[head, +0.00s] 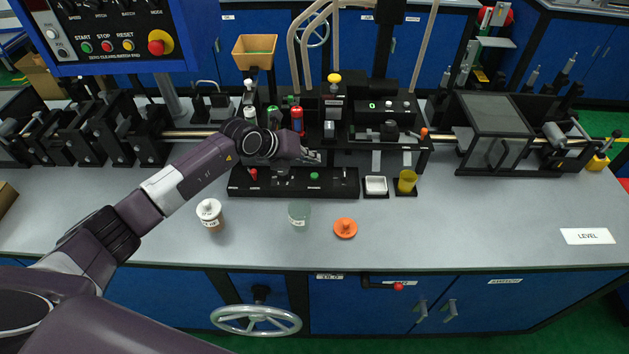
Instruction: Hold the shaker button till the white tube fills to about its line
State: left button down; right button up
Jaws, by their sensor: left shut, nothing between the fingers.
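My left gripper (312,158) is shut and empty. It is over the black rig at the middle of the bench, just above and behind a black strip (340,190) with a green button (314,176) and a red knob (253,174). I cannot tell whether its fingertips touch anything. A white tube (250,114) stands at the rig's left, beside a green one (273,116) and a red one (297,119). Its line and fill level are too small to read. Which control is the shaker button is not clear. My right gripper is not in view.
A white-lidded jar (210,213), a clear cup (299,215) and an orange lid (345,228) stand in front of the rig. A white dish (376,186) and yellow cup (407,181) sit at its right.

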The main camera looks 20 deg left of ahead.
aim_at(312, 176)
pick_arm(q)
notch_tip(312, 176, down, 3)
jog(key=shift+f+b, duration=0.2)
jog(key=shift+b, duration=0.65)
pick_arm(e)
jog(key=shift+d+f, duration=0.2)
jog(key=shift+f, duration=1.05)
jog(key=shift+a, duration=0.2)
pick_arm(q)
jog(key=shift+f, duration=0.1)
jog(key=shift+f, duration=0.25)
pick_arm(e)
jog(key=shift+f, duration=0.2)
